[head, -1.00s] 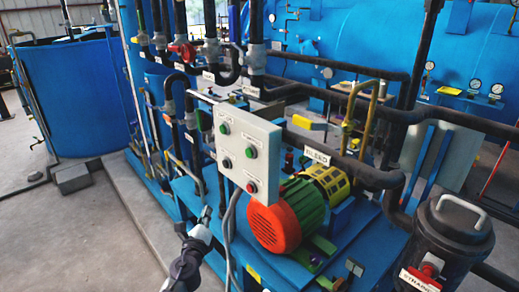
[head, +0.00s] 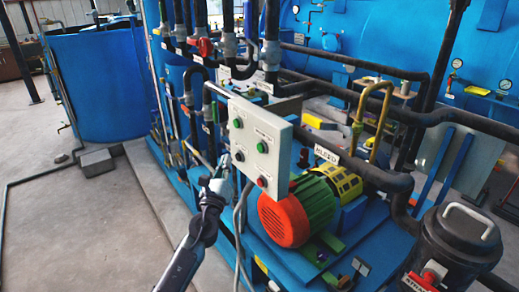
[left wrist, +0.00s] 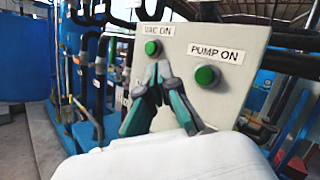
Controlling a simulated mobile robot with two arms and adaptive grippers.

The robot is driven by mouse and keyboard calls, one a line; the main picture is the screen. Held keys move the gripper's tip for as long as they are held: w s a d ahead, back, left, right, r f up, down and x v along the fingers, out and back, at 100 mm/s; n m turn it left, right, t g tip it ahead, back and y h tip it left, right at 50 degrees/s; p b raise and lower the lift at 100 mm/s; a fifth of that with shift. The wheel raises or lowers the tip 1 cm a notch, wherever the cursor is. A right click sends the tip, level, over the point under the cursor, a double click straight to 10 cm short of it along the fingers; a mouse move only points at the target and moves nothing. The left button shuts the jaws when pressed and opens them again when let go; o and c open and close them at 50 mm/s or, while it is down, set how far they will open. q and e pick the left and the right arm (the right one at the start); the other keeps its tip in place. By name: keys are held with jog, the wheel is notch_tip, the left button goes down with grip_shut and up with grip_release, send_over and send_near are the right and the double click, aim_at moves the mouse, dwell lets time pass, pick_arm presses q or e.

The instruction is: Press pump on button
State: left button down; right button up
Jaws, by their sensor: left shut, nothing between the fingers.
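My left gripper (head: 224,162) is shut and empty, near the panel's left edge. In the left wrist view its fingertips (left wrist: 157,69) appear left of the pump on button and below the vac on button. Contact is unclear. My right gripper is not in view.
An orange, green and yellow pump motor (head: 290,218) sits right of the panel. Black pipes (head: 375,172) run behind it. A black canister (head: 455,245) stands at the lower right. The floor (head: 110,230) at the left is mostly open.

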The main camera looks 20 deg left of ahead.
aim_at(261, 148)
pick_arm(q)
jog(key=w+d+b, duration=0.2)
jog(key=w+d, duration=0.2)
jog(key=w, duration=0.3)
jog(key=shift+w+d, duration=0.15)
jog(key=shift+d, duration=0.05)
dwell(1.4)
jog(key=shift+w+d, duration=0.25)
jog(key=shift+w, duration=0.1)
